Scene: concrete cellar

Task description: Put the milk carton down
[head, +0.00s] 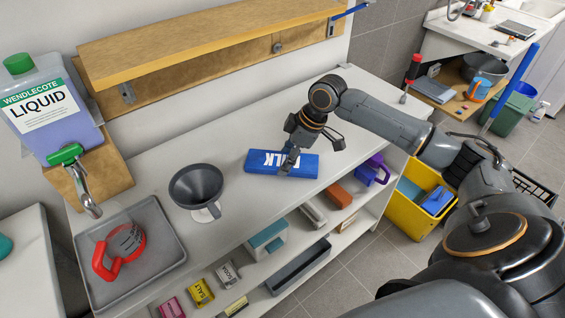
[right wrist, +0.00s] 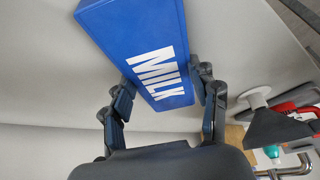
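The milk carton (head: 262,161) is blue with white lettering. It lies lengthwise, at or just above the white worktop (head: 238,205); I cannot tell whether it touches it. My right gripper (head: 289,163) comes down on the carton near its middle and hides part of the lettering. In the right wrist view, the carton (right wrist: 125,35) sits between the two fingers of my right gripper (right wrist: 162,78), which appear closed against its sides. My left gripper is not in view.
A grey funnel (head: 196,185) on a stand is left of the carton. A grey tray (head: 157,268) with a red jug (head: 104,262) stands front left. A wooden shelf (head: 200,40) runs above the back. The worktop right of the carton is clear.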

